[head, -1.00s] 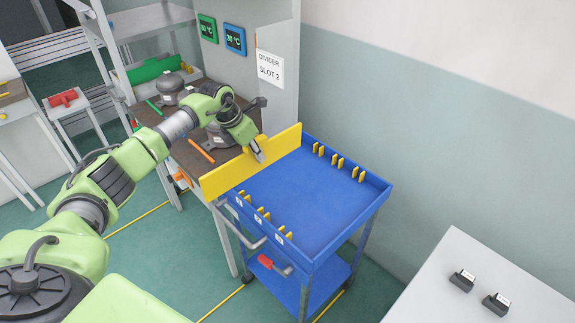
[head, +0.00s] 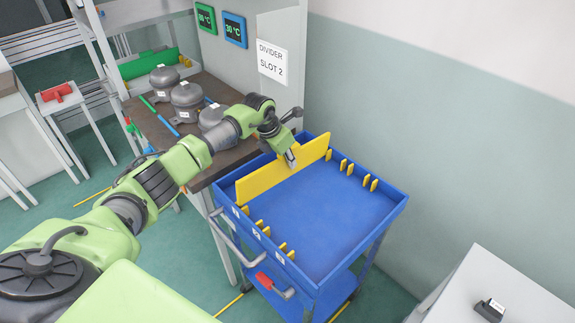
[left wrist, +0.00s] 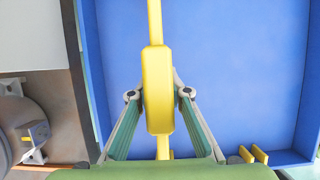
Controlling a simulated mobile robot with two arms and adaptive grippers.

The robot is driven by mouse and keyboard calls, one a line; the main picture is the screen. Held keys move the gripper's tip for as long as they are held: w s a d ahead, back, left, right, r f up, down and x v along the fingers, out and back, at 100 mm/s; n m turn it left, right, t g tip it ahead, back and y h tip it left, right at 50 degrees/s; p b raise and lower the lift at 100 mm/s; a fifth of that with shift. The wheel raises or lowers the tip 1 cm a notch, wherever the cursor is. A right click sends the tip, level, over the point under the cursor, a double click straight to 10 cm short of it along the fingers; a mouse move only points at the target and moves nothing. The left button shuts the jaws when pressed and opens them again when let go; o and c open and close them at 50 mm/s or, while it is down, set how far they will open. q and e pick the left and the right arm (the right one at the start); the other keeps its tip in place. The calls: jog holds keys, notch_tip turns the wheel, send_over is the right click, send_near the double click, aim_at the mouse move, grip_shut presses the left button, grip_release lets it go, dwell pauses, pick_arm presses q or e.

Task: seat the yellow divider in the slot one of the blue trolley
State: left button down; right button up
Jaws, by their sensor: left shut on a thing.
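The yellow divider (head: 270,177) is a long flat plate, held upright over the left side of the blue trolley (head: 330,215). My left gripper (head: 291,158) is shut on its top edge near the middle. The divider runs from front to back, its ends close to the leftmost yellow prongs, by label 1 (head: 236,212). Whether its lower edge sits between them or hangs above cannot be told. In the left wrist view the divider (left wrist: 157,90) shows edge-on between the fingers. My right gripper is not in view.
More yellow prongs stand along the front (head: 285,249) and back (head: 370,183) of the tray; its middle and right are empty. A wall sign (head: 271,62) reads "DIVIDER SLOT 2". A brown bench with grey compressors (head: 187,100) adjoins at left.

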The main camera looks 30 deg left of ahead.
aim_at(287, 167)
pick_arm(q)
jog(key=f, duration=0.2)
jog(key=f+b, duration=0.1)
jog(key=f, duration=0.1)
jog(key=shift+w+a, duration=0.15)
jog(key=shift+w, duration=0.25)
jog(key=shift+s+a+r, duration=0.25)
jog(key=shift+s+r, duration=0.05)
jog(key=shift+s, duration=0.05)
jog(key=shift+d, duration=0.1)
jog(key=shift+d+f, duration=0.1)
jog(key=shift+d, duration=0.05)
jog(key=c, duration=1.9)
grip_release()
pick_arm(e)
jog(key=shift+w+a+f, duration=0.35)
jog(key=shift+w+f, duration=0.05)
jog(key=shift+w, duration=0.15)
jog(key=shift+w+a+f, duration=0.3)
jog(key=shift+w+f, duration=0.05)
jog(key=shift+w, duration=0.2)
